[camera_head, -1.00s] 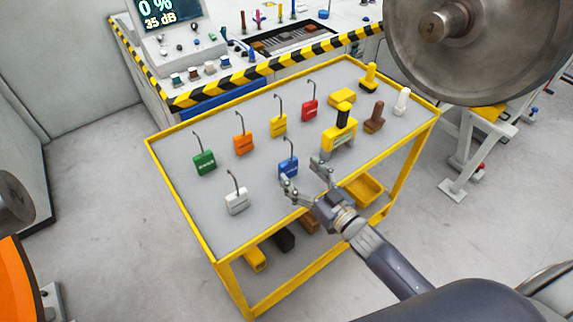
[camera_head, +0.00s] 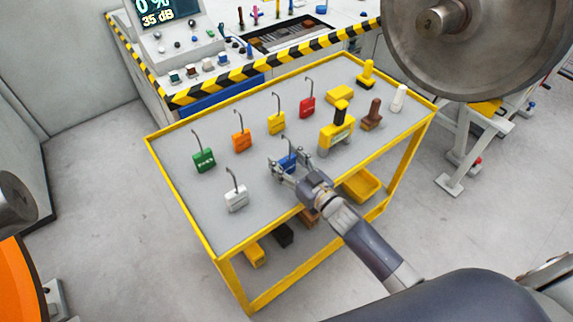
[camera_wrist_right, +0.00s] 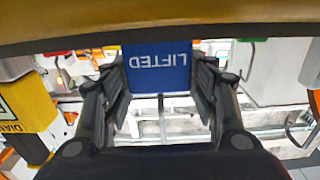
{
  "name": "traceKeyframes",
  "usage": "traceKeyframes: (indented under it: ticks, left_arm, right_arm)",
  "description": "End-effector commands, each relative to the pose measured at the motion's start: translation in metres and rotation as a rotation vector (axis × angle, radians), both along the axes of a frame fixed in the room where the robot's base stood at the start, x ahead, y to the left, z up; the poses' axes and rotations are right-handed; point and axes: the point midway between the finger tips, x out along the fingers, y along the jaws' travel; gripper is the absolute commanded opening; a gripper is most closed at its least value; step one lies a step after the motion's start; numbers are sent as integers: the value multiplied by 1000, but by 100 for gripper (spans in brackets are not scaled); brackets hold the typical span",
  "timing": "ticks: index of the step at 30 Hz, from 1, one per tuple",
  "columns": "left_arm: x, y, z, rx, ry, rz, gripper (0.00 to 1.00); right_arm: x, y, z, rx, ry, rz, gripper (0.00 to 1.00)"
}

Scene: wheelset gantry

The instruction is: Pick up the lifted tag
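The blue tag (camera_head: 287,162) stands on the grey top of the yellow-framed cart, partly hidden by my right gripper (camera_head: 289,159). In the right wrist view the tag (camera_wrist_right: 157,68) reads "LIFTED" upside down and lies between the two fingers of the right gripper (camera_wrist_right: 160,90). The fingers are open, one on each side of the tag, with a visible gap at least on the right. My left gripper is not in view.
Green (camera_head: 204,161), orange (camera_head: 241,141), yellow (camera_head: 276,124), red (camera_head: 307,107) and white (camera_head: 235,199) hooked tags stand around it on the cart top (camera_head: 215,222). Yellow and brown stamp-like tools (camera_head: 337,136) stand to the right. A large metal wheel (camera_head: 480,50) hangs above the right side.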

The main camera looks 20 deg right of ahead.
Motion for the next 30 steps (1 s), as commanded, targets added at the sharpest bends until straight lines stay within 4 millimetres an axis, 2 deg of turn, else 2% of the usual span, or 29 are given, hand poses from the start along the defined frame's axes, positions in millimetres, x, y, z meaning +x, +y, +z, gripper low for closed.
traceKeyframes:
  ticks: [1, 3, 15, 20, 25, 26, 30]
  left_arm:
    - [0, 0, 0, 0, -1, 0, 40]
    - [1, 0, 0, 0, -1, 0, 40]
    - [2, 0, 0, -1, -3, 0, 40]
    - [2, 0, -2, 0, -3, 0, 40]
    - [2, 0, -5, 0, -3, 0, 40]
    - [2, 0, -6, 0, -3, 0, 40]
    - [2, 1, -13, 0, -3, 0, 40]
  right_arm:
    - [0, 0, 0, 0, 0, 0, 33]
    - [0, 0, 0, 0, 0, 0, 23]
    - [0, 0, 3, 0, -2, 0, 23]
    - [0, 0, 13, -1, -3, 1, 23]
    - [0, 0, 35, -2, -6, 2, 23]
    - [-2, 1, 38, -2, -4, 3, 23]
    - [-36, 12, 35, 3, 3, 2, 23]
